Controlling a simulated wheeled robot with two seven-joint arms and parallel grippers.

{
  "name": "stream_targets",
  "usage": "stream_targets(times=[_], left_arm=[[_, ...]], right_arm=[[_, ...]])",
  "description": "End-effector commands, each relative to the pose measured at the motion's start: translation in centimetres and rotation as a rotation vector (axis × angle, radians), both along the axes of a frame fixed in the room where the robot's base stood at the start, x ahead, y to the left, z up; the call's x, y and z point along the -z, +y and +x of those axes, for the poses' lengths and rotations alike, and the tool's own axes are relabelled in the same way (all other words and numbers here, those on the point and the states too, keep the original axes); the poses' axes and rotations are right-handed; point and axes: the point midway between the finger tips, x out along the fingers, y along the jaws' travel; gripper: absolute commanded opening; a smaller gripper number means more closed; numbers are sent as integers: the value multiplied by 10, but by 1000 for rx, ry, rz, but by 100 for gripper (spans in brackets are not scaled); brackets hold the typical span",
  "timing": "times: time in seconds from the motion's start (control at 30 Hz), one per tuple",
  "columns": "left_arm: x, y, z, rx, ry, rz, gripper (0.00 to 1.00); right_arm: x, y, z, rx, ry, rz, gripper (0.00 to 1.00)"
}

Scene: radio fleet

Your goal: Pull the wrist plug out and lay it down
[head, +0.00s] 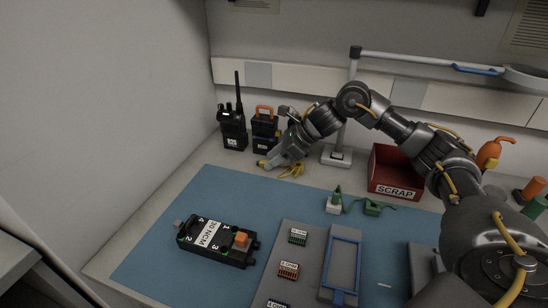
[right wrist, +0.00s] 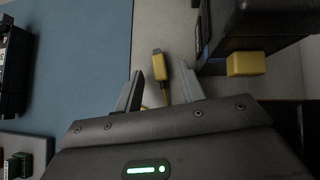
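My right gripper (head: 270,160) is low over the back of the bench, in front of a black box with an orange handle (head: 264,128). In the right wrist view its two fingers (right wrist: 159,92) are apart. A yellow plug (right wrist: 160,70) with a bare grey tip lies between and just beyond the fingertips, with clear space around its tip. Its yellow cord (head: 292,170) lies bunched under the gripper. A yellow block (right wrist: 247,63) sits at the side of the black box in the right wrist view. My left gripper is not in view.
A black radio (head: 232,128) stands left of the box. A lamp post (head: 337,157) and a red SCRAP bin (head: 396,172) are to the right. A black unit (head: 216,242) lies on the blue mat (head: 150,250). The mat's back-left part is clear.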

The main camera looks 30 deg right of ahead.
Motion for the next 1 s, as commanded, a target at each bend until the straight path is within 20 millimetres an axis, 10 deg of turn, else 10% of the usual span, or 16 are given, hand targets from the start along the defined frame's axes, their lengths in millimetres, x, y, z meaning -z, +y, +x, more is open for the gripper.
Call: stream_targets(times=[1.0], left_arm=[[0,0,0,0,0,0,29]], right_arm=[[-77,-59,-47,-1,1,0,39]])
